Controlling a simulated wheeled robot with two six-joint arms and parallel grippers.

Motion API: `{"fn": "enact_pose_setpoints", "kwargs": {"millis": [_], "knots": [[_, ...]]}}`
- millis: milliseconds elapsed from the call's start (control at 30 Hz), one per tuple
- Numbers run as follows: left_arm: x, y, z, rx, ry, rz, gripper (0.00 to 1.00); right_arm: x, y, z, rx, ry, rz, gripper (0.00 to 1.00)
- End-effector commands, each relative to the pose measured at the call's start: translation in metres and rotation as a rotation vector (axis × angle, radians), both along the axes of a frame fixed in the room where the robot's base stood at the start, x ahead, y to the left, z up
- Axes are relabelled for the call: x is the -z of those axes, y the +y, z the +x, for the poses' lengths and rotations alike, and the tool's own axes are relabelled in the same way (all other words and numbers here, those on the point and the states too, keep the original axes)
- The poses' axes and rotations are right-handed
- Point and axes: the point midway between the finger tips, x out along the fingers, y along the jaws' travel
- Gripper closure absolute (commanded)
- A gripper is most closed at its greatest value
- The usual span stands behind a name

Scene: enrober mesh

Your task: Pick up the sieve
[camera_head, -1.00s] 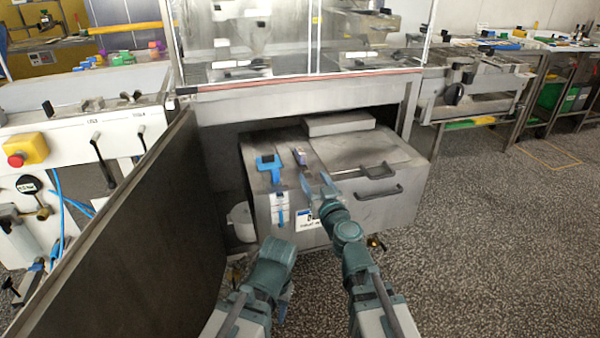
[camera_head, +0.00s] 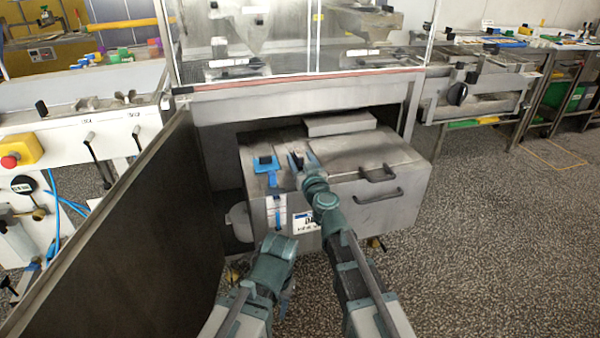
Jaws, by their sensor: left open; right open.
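No sieve can be clearly made out. A grey metal tank (camera_head: 395,170) stands under the machine, with a lid and dark handles on top and in front. A blue piece with a black knob (camera_head: 267,168) sits at the tank's top left edge. A small dark-topped piece sits just right of it, partly hidden by my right gripper. My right gripper (camera_head: 303,159) is open at this piece, above the tank top; contact cannot be told. My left gripper (camera_head: 282,280) is low in front of the tank, apart from it; it is open, its fingers mostly hidden.
An open dark panel (camera_head: 110,235) stands at the left. A flat grey block (camera_head: 340,124) lies at the back of the tank top. The machine frame (camera_head: 300,95) overhangs the tank. The speckled floor (camera_head: 500,240) at the right is clear.

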Motion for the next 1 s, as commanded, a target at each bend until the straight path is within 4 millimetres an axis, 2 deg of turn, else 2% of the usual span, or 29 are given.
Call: {"fn": "enact_pose_setpoints", "kwargs": {"millis": [200,533,1000], "knots": [[0.0001,0.0,-0.0001,0.0,0.0,0.0,0.5,0.0001,0.0003,0.0007,0.001,0.0,0.0,0.4],[0.0001,0.0,-0.0001,0.0,0.0,0.0,0.5,0.0001,0.0001,0.0007,0.001,0.0,0.0,0.99],[-0.0013,0.0,-0.0001,0.0,0.0,0.0,0.5,-0.0013,0.0001,0.0007,0.001,0.0,-0.001,1.0]]}}
